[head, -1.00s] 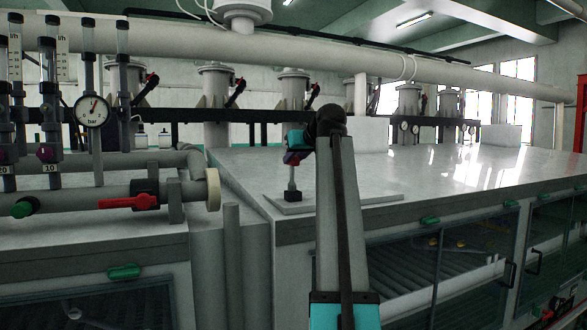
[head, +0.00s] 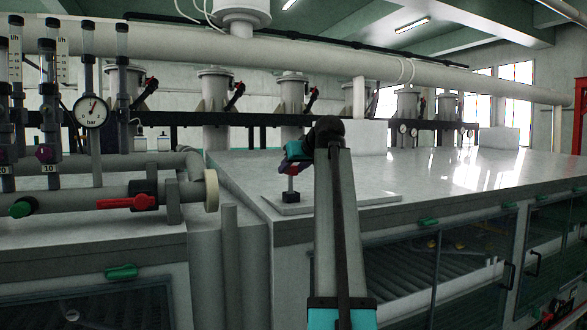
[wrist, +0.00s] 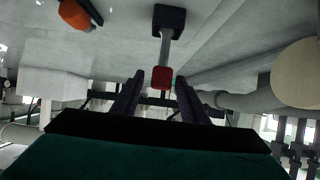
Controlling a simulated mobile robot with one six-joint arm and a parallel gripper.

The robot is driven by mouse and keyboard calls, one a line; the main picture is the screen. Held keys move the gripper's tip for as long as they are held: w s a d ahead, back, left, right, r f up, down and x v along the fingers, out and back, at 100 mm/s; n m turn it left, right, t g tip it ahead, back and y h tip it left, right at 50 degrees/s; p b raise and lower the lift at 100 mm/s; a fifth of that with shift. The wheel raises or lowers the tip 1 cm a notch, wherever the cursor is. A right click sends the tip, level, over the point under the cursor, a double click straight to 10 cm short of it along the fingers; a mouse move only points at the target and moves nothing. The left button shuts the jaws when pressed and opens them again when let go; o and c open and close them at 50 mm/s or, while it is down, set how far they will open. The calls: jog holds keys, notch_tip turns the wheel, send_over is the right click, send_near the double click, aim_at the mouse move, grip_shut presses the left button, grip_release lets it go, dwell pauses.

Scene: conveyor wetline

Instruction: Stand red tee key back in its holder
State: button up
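The red tee key stands upright on a grey shaft in the head view (head: 291,183), its red top partly hidden by my gripper. In the wrist view its shaft (wrist: 166,48) runs from a black block (wrist: 169,18) to a red end. That block also shows in the head view (head: 291,197), on a flat plate (head: 365,199). I cannot tell whether it is the holder or part of the key. My gripper (wrist: 160,82) is open, with the red end between or just beyond its fingertips and gaps at both sides. In the head view my gripper (head: 290,160) is tilted over the key.
An orange-red object with a black part (wrist: 76,14) lies to one side in the wrist view. Left of the bench top (head: 245,170) are pipes, a gauge (head: 91,112) and a red-handled valve (head: 128,203).

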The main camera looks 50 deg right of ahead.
jog(key=shift+r, duration=0.15)
jog(key=shift+s+a+r, duration=0.1)
jog(key=shift+s+a, duration=0.05)
jog(key=shift+s, duration=0.3)
jog(key=p+v, duration=0.1)
jog(key=v, duration=1)
dwell(1.1)
